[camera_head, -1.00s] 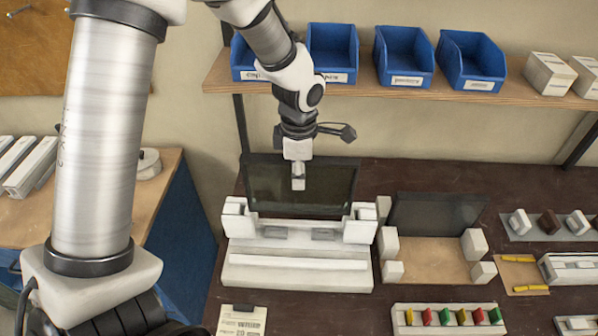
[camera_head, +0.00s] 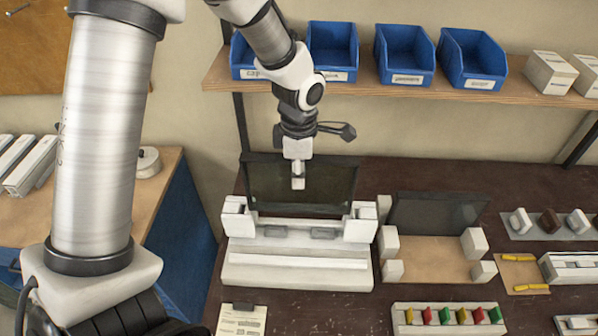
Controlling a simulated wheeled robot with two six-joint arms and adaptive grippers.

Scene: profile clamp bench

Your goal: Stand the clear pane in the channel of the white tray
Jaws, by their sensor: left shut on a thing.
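The clear pane (camera_head: 330,186) looks dark and see-through and stands about upright at the back of the white tray (camera_head: 297,272). My left gripper (camera_head: 298,183) comes down from above and is shut on the pane near the middle of its upper part. The pane's lower edge is between the tray's two white end blocks, behind its front bar. That edge is partly hidden, and I cannot tell whether it rests in the channel. My right gripper is not in view.
Right of the tray, another dark panel (camera_head: 437,213) stands behind a wooden board (camera_head: 432,262) with white corner blocks. A rack of coloured pieces (camera_head: 450,330) lies at the front. Blue bins (camera_head: 403,58) stand on the shelf above. A label card (camera_head: 241,321) lies front left.

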